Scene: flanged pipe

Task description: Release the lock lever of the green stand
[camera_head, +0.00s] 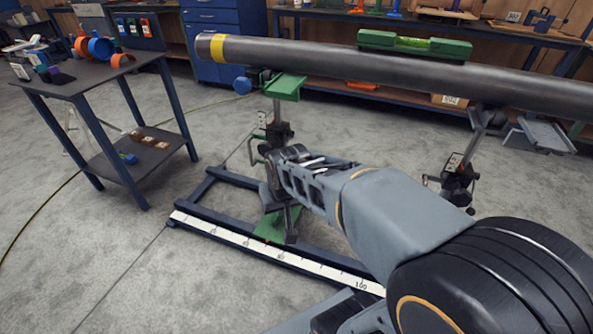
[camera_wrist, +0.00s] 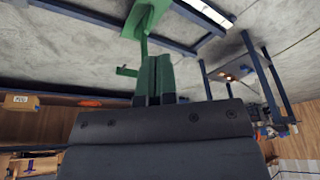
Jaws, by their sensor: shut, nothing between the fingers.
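The green stand (camera_head: 286,88) holds up the left part of the pipe in the head view. Its green cradle is under the pipe, with a dark clamp (camera_head: 280,131) on the post and a green foot plate (camera_head: 270,226) below. In the wrist view, the green foot plate (camera_wrist: 146,16) is at the top, and a short green lever-like bar (camera_wrist: 127,72) shows just left of my fingers. My gripper (camera_wrist: 153,60) is shut and empty beside this bar. I cannot tell whether they touch. In the head view, my arm ends beside the stand's post, and the fingertips are unclear.
The grey pipe (camera_head: 340,62) carries a green level (camera_head: 415,45) and a yellow band. A second stand (camera_head: 458,185) stands right. A blue floor frame with a white scale (camera_head: 240,241) lies below. A dark side table (camera_head: 75,75) stands left. Open floor lies between table and frame.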

